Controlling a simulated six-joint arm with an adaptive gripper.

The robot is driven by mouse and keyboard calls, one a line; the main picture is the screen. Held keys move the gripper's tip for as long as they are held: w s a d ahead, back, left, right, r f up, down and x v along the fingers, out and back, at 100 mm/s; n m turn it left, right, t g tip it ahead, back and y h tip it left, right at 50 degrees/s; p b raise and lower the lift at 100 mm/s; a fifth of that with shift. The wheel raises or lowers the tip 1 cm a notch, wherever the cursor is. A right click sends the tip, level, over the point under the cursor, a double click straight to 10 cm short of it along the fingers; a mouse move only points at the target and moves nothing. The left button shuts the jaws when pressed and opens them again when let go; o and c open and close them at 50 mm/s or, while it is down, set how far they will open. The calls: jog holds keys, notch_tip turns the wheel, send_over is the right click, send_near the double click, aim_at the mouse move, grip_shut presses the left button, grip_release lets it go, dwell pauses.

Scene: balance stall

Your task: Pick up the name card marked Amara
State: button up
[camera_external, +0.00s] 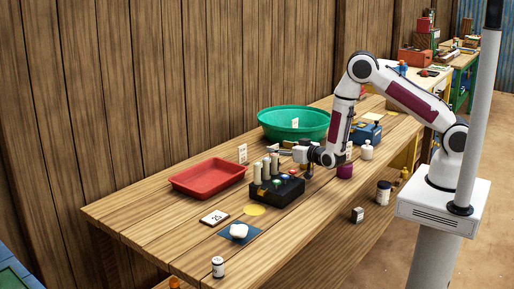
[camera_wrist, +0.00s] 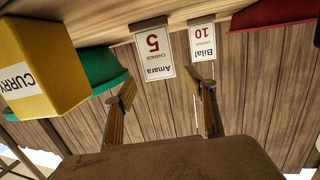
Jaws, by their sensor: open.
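The name card marked Amara (camera_wrist: 153,57), white with a red 5, shows upside down in the wrist view, upper middle. My gripper (camera_wrist: 165,92) is open, its fingers to either side below the card in that picture; nothing shows between them. In the external view my gripper (camera_external: 287,150) is over the table, pointing left, beside the black holder. A small white card (camera_external: 242,153) stands near the red tray there; its name is too small to read. Another white card (camera_external: 295,122) shows by the green bowl, also unreadable.
A card marked Bilal (camera_wrist: 202,40) stands close beside the Amara card. A yellow CURRY box (camera_wrist: 50,60) is near the camera at left. The red tray (camera_external: 184,189), green bowl (camera_external: 270,114) and black holder (camera_external: 275,197) with upright cylinders surround my gripper.

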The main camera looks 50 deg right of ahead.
aim_at(275, 146)
jog(key=shift+x, duration=1.75)
jog(key=shift+r, duration=0.1)
jog(key=c, duration=1.3)
